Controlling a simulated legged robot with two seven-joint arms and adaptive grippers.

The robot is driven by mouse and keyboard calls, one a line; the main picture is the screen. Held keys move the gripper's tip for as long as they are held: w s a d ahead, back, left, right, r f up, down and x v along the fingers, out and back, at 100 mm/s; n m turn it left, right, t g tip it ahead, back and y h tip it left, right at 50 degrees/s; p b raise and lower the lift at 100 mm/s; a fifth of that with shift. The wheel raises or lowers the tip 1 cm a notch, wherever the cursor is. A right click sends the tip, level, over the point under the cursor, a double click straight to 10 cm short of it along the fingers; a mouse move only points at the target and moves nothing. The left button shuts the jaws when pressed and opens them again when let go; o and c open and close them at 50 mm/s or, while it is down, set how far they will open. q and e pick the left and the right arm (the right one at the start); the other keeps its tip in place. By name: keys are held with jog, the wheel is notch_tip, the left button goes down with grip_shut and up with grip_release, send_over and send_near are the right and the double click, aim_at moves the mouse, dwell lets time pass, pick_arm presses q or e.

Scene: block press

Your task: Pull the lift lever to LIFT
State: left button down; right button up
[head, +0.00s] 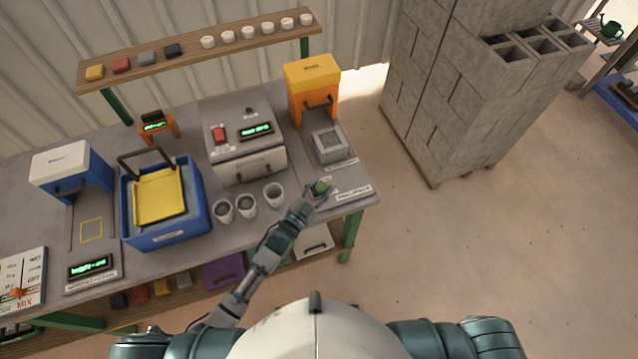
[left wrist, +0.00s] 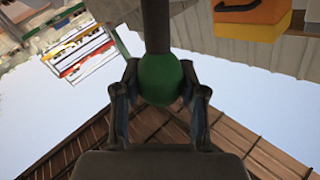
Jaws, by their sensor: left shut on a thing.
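The lever has a round green knob (head: 320,187) and stands at the front right of the bench, by a labelled plate too small to read. My left gripper (head: 314,195) reaches it from the front and is shut on the knob. In the left wrist view the green knob (left wrist: 160,80) sits between the two fingers of the gripper (left wrist: 159,92), with the dark lever shaft (left wrist: 156,25) running up from it. My arm and hand hide part of the lever's base in the head view. My right gripper is not in view.
Behind the lever stand a grey block mould (head: 331,145) and an orange press (head: 313,78). White cups (head: 246,204) stand just left of my left forearm. A blue tub (head: 165,239) is farther left. The floor right of the bench is clear up to the block stack (head: 470,90).

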pick_arm(q)
jog(key=shift+s+f, duration=0.15)
jog(key=shift+f, duration=0.15)
jog(key=c, duration=0.6)
grip_release()
jog(key=shift+d+r, duration=0.1)
jog(key=shift+c, duration=0.2)
jog(key=v, duration=1.2)
